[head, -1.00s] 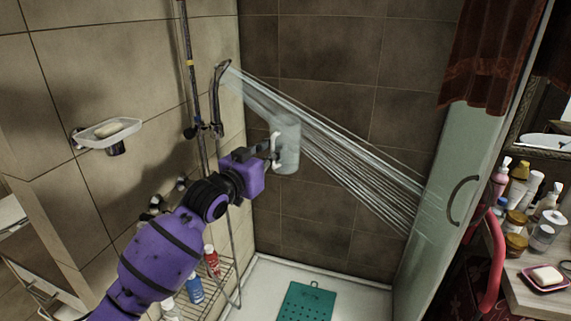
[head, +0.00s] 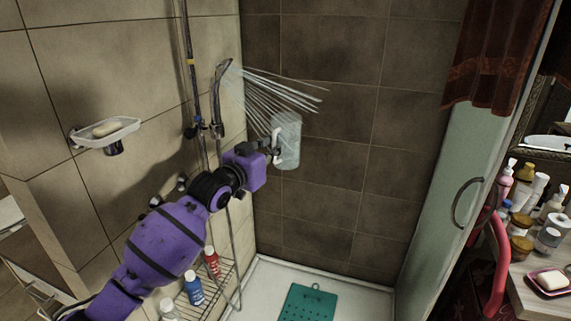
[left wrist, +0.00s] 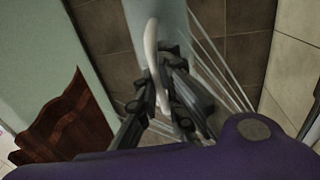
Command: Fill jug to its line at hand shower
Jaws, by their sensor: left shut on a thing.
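The jug (head: 288,140) is pale and translucent with a white handle, and is held roughly upright in front of the dark tiled wall. My left gripper (head: 274,150) is shut on its handle; the left wrist view also shows the gripper (left wrist: 168,95) closed around the white handle (left wrist: 152,50). The hand shower (head: 223,72) hangs on its riser on the left wall. Its spray (head: 265,95) fans out to the right and down, with streams at the jug's top. I cannot make out the fill line or water level. My right gripper is not in view.
A soap dish (head: 108,132) juts from the left wall. A wire rack (head: 215,285) with bottles stands below my arm. A green mat (head: 306,303) lies on the shower tray. The glass door (head: 440,190) and a cluttered counter (head: 540,285) are at right.

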